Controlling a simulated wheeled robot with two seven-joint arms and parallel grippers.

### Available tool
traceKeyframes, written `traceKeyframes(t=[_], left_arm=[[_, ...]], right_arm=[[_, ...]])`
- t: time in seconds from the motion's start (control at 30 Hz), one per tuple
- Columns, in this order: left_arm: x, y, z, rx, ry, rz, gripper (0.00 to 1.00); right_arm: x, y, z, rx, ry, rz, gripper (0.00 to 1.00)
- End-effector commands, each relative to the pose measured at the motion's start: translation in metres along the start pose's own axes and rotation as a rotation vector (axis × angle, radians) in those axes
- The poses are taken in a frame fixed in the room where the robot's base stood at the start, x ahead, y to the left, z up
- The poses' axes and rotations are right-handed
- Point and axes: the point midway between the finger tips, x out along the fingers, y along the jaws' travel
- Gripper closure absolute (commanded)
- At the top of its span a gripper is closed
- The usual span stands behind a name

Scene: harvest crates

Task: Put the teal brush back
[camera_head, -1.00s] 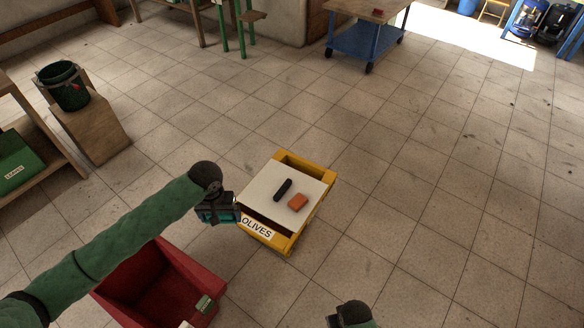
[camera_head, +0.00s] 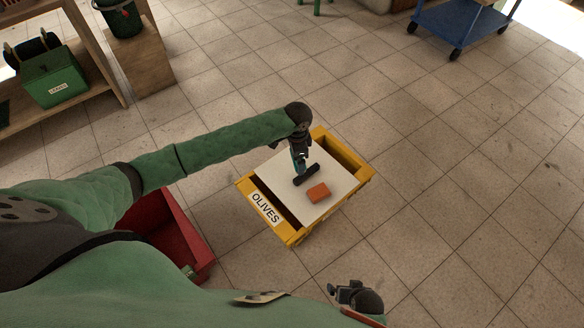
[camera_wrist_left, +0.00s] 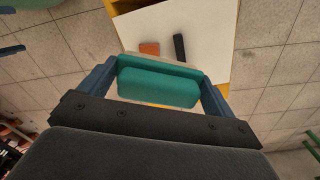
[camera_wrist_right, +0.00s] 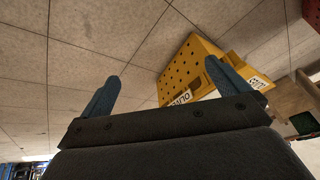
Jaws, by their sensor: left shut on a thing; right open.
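My left gripper (camera_head: 300,162) is shut on the teal brush (camera_wrist_left: 158,86), which lies across between the fingers in the left wrist view. In the head view the brush is mostly hidden by the gripper, which appears over the white board (camera_head: 283,170); its height above it is hard to tell. The board lies on the yellow crate (camera_head: 292,238) labelled OLIVES. A black bar-shaped item (camera_head: 308,175) and an orange block (camera_head: 318,192) lie on the board. My right gripper (camera_head: 345,290) is open and empty; its spread fingers show in the right wrist view (camera_wrist_right: 160,85).
A red crate (camera_head: 192,235) stands left of the yellow crate, partly behind my left arm. A shelf with a green crate (camera_head: 55,85) and a stand with a dark green bucket (camera_head: 122,20) are at the upper left. A blue cart (camera_head: 455,25) stands far back. The floor to the right is clear.

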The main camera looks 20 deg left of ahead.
Motion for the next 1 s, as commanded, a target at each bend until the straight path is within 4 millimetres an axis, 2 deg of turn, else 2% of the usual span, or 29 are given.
traceKeyframes(t=[0.03,0.1,0.5,0.73,1.0], left_arm=[[0.019,-0.006,-0.006,0.073,0.000,-0.001,0.35],[0.033,-0.012,-0.014,0.190,-0.001,-0.001,0.35],[0.109,-0.048,-0.052,0.830,-0.010,-0.010,0.35],[0.129,-0.060,-0.064,1.040,-0.017,-0.014,0.35],[0.130,-0.062,-0.066,1.085,-0.018,-0.015,0.35]], right_arm=[[0.016,-0.002,0.006,0.000,0.018,-0.007,0.00],[0.026,-0.006,0.008,0.000,0.048,-0.016,0.00],[0.078,-0.028,0.017,0.006,0.213,-0.066,0.00],[0.090,-0.036,0.019,0.011,0.266,-0.083,0.00],[0.090,-0.038,0.018,0.012,0.277,-0.086,0.00]])
